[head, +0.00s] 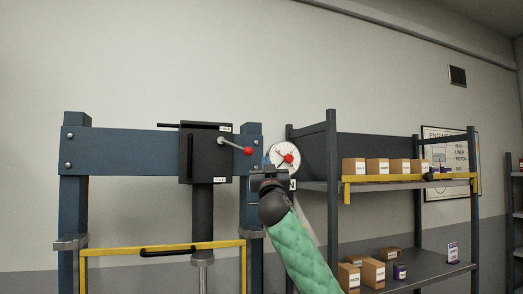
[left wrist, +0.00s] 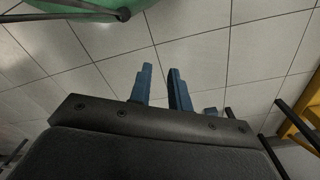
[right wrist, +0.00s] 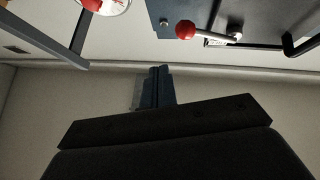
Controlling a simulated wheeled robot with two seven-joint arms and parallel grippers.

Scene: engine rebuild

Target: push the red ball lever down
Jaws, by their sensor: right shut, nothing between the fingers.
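The red ball lever (head: 248,151) has a light metal rod that slopes down to the right from the dark box (head: 200,165) on the press. Its red ball also shows in the right wrist view (right wrist: 185,29), beyond my fingertips and slightly right of them. My right gripper (head: 268,165) is shut and empty. In the head view it is just right of and below the ball, and no contact shows. Its closed fingers show in the right wrist view (right wrist: 160,72). My left gripper (left wrist: 160,80) is open and empty in the left wrist view, above tiled floor, outside the head view.
A yellow bar guard (head: 110,251) crosses the press below. A shelf rack (head: 332,185) with several boxes stands at right.

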